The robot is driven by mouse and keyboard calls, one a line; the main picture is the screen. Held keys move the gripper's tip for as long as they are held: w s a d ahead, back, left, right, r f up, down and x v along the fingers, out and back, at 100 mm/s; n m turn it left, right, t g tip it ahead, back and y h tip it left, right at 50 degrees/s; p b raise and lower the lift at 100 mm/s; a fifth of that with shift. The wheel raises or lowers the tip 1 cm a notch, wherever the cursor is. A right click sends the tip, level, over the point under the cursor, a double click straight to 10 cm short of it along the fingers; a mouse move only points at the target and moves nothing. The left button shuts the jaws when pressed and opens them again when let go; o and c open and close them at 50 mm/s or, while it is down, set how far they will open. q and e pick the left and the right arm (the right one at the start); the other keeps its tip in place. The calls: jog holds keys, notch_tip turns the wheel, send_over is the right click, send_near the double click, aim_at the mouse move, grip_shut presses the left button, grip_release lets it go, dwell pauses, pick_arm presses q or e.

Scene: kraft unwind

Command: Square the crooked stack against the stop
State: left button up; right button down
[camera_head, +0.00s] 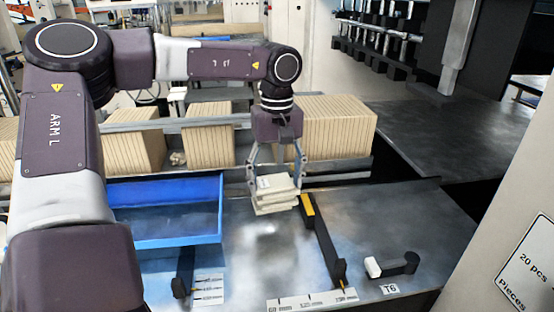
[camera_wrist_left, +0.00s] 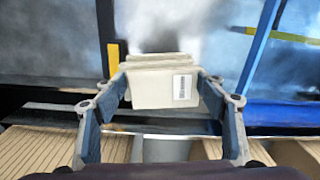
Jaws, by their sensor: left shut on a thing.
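A small stack of pale cream cartons (camera_head: 273,194) sits on the metal table, with its layers out of line with each other. My left gripper (camera_head: 274,180) is shut on the stack, with one finger on each side. In the left wrist view the stack (camera_wrist_left: 165,87) shows between the fingers of the left gripper (camera_wrist_left: 164,90), with a printed label on the near face. The stop, a dark bar with a yellow end block (camera_head: 307,207), lies just right of the stack. The yellow block (camera_wrist_left: 113,60) also shows in the wrist view. Whether stack and stop touch is unclear. My right gripper is not in view.
A blue tray (camera_head: 219,190) stands left of the stack. Bundles of kraft sheets (camera_head: 210,135) line the back behind a rail. A ruler strip (camera_head: 312,302), a black-and-white handle (camera_head: 392,266) and a T6 label (camera_head: 390,289) are at the front right.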

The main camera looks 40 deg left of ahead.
aim_at(287, 200)
pick_arm(q)
jog(key=shift+w+d+f+m, duration=0.2)
jog(key=shift+d+f+m, duration=0.1)
jog(key=shift+f+m, duration=0.4)
jog(key=shift+s+f+b, duration=0.15)
jog(key=shift+f+b, duration=0.55)
jog(key=shift+f, duration=0.05)
notch_tip(287, 200, down, 2)
jog(key=shift+b, duration=0.7)
jog(key=shift+f+b, duration=0.35)
jog(key=shift+f, duration=0.05)
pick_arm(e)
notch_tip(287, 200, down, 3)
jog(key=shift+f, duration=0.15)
pick_arm(q)
jog(key=shift+w+d, duration=0.65)
jog(key=shift+w, duration=0.25)
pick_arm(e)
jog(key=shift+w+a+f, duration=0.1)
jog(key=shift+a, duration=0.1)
pick_arm(q)
jog(key=shift+w+r, duration=0.1)
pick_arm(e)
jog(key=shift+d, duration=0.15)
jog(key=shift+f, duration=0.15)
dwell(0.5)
